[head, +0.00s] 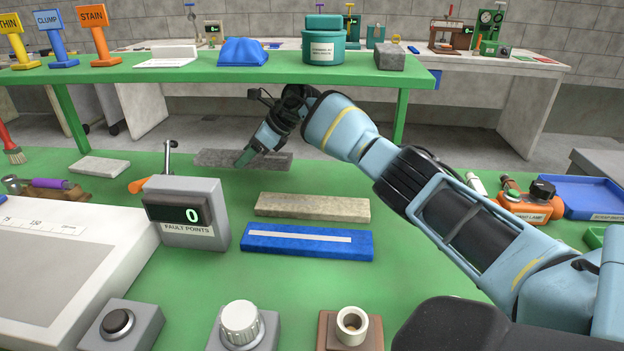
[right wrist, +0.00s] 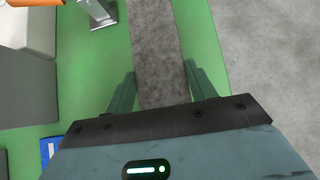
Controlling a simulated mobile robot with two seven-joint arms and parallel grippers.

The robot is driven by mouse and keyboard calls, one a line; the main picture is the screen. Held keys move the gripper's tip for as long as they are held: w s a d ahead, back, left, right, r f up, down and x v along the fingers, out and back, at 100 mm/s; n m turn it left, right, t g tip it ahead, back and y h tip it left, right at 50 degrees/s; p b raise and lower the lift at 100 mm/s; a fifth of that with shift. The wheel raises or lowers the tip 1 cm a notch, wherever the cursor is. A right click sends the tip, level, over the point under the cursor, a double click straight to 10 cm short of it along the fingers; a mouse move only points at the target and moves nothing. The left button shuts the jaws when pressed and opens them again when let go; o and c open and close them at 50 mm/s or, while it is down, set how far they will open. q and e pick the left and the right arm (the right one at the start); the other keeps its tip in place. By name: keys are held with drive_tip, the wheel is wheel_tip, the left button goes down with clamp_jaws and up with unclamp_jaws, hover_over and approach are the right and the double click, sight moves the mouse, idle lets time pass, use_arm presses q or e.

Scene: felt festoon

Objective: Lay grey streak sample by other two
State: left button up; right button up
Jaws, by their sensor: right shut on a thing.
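The grey streak sample (head: 214,156) is a long dark slab at the far edge of the green table. In the right wrist view the grey sample (right wrist: 158,40) runs between the two fingers. My right gripper (head: 246,157) points down and is shut on it; I cannot tell whether it is lifted. The beige sample (head: 312,206) and the blue sample (head: 306,242) with a white streak lie nearer, roughly parallel, with a narrow gap between them. My left gripper is not in view.
The fault points counter (head: 185,213) stands left of the samples. A pale slab (head: 100,166) lies at the far left. A raised green shelf (head: 290,72) spans the back. Green surface is clear behind the beige sample.

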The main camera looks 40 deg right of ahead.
drive_tip(key=s+d, duration=0.3)
drive_tip(key=s, duration=0.1)
drive_tip(key=s+d+p, duration=0.1)
drive_tip(key=s+d, duration=0.3)
drive_tip(key=s, duration=0.1)
drive_tip(key=s+d, duration=0.4)
drive_tip(key=s, duration=0.1)
drive_tip(key=shift+d+p, duration=0.15)
drive_tip(key=shift+p, duration=0.15)
drive_tip(key=shift+s+f, duration=0.1)
drive_tip(key=shift+f, duration=1.6)
drive_tip(key=shift+f, duration=0.15)
drive_tip(key=o, duration=1)
drive_tip(key=shift+c, duration=0.2)
drive_tip(key=shift+d+r, duration=0.1)
drive_tip(key=shift+r, duration=0.2)
drive_tip(key=shift+v, duration=3.6)
